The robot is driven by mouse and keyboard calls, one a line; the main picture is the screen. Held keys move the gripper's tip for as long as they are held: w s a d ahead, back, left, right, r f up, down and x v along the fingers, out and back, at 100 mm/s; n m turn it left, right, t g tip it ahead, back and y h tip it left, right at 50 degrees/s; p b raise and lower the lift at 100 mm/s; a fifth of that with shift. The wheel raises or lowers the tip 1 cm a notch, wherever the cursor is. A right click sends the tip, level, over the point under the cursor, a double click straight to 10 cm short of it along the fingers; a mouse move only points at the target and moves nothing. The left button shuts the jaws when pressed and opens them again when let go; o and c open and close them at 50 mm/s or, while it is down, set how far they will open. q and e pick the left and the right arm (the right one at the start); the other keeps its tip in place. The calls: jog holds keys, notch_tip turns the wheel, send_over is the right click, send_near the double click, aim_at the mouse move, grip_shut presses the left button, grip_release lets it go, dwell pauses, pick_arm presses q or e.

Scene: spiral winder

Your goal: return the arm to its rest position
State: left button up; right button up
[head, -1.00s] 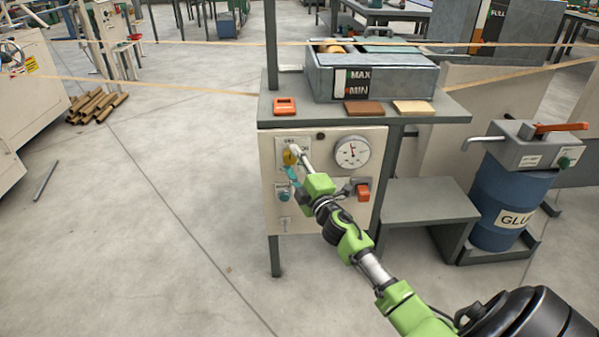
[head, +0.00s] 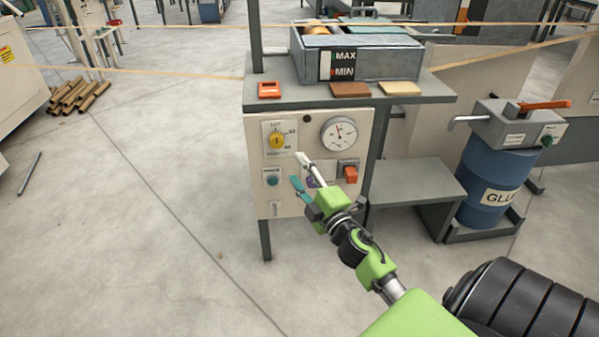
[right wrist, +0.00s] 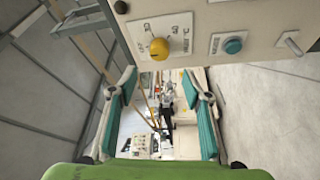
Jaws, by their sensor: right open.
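My right gripper (head: 300,172) is open and empty in front of the cream control panel (head: 258,200), below and to the right of the yellow knob (head: 277,141). In the right wrist view my right gripper (right wrist: 162,105) shows its two teal-padded fingers spread wide, with nothing between them. The yellow knob also shows there (right wrist: 160,48), beyond the fingers and apart from them. My right arm reaches in from the lower right of the head view and hides part of the panel's lower right. My left gripper is not in view.
The panel also holds a round gauge (head: 339,134), a blue-green button (head: 271,178) and an orange switch (head: 350,174). A glue tank (head: 355,62) stands on the shelf above. A blue glue drum (head: 490,185) stands at right. The floor at left is mostly clear.

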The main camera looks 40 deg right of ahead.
dwell(0.3)
